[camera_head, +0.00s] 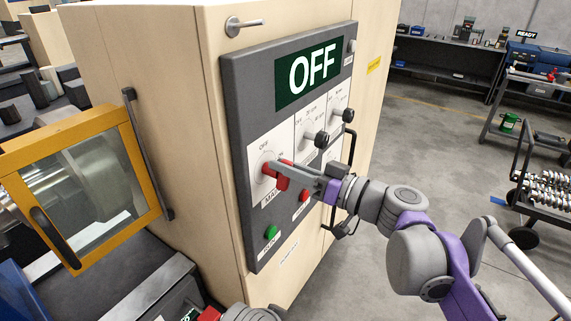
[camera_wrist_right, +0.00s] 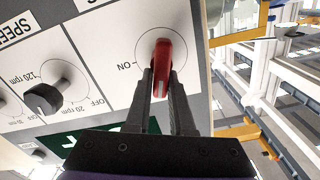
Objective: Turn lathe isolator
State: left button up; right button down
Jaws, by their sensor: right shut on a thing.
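The isolator is a red handle (camera_head: 284,178) on a round white dial, on the lathe's grey control panel (camera_head: 240,110). The panel's display (camera_head: 309,73) reads OFF. My right gripper (camera_head: 291,173) is shut on the red handle, coming from the right. In the right wrist view, its two dark fingers (camera_wrist_right: 161,84) lie either side of the red handle (camera_wrist_right: 161,58), and an upside-down "ON" mark stands to the left of the dial. In that view the handle stands roughly upright, not along the ON mark. The fingers partly hide the handle. My left gripper is not visible.
Black speed knobs (camera_head: 321,138) sit right of the isolator, with a red button (camera_head: 304,196) and green button (camera_head: 270,232) below. A yellow-framed guard door (camera_head: 84,150) stands left. A bar handle (camera_head: 349,160) juts from the cabinet near my right wrist.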

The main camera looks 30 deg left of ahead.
jog(key=m, duration=0.2)
jog(key=shift+w+f+m, duration=0.1)
jog(key=shift+f+m, duration=0.25)
jog(key=shift+m, duration=0.05)
jog(key=m, duration=0.3)
jog(key=shift+w+f+m, duration=0.15)
jog(key=shift+f+m, duration=0.1)
jog(key=shift+m, duration=0.05)
jog(key=shift+w+f+m, duration=0.1)
jog(key=shift+f+m, duration=0.15)
jog(key=shift+m, duration=1.55)
jog(key=shift+w+f+m, duration=0.1)
jog(key=shift+f+m, duration=0.1)
jog(key=shift+m, duration=1.6)
jog(key=c, duration=0.8)
grip_release()
jog(key=shift+s, duration=0.1)
jog(key=shift+s+r, duration=0.1)
jog(key=shift+r, duration=0.05)
